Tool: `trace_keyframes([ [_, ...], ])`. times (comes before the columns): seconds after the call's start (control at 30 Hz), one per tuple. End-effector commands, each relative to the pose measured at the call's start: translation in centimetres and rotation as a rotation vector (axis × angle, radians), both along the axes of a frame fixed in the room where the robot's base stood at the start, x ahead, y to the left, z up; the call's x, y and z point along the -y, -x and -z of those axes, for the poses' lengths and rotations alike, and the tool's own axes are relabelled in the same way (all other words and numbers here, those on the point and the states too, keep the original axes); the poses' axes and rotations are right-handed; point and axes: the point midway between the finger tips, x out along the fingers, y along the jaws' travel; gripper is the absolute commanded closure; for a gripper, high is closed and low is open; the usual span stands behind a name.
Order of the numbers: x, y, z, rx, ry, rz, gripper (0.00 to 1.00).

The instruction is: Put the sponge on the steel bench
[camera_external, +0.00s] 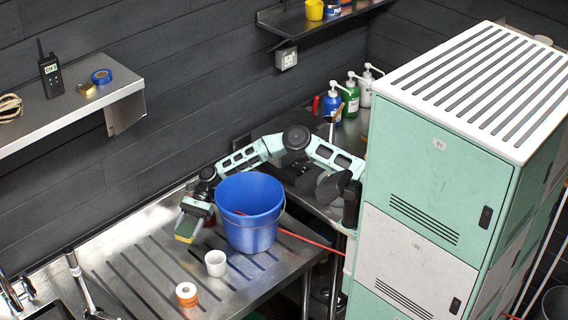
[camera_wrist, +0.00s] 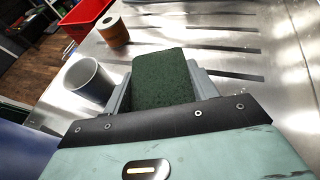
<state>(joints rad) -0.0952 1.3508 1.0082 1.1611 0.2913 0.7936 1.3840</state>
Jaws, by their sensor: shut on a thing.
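The sponge (camera_wrist: 162,80) is dark green on the face seen in the wrist view, and lies between the two grey fingers of my gripper (camera_wrist: 160,88). In the external view the sponge (camera_external: 185,238) shows a yellow edge at the tip of my gripper (camera_external: 190,222), left of the blue bucket. My gripper is shut on it. The steel bench (camera_external: 140,265) is a grooved metal top beneath. The sponge is low over the bench; I cannot tell whether it touches.
A blue bucket (camera_external: 250,215) stands on the bench just right of my gripper. A white cup (camera_external: 216,263) and an orange-sided roll (camera_external: 187,294) stand in front. A sink tap (camera_external: 78,275) is at the left. The bench's left middle is clear.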

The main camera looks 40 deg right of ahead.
Motion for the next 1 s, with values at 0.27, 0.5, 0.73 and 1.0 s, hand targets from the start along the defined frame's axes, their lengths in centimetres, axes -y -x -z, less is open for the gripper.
trace_keyframes([
  [0.27,0.0,0.0,-3.6,0.0,0.0,0.0,0.66],
  [0.5,-2.8,0.8,-6.7,0.025,-0.004,0.064,0.66],
  [0.73,-10.1,6.5,-7.8,0.019,0.009,0.144,0.66],
  [1.0,-18.4,17.1,-9.1,0.004,0.028,0.249,0.66],
])
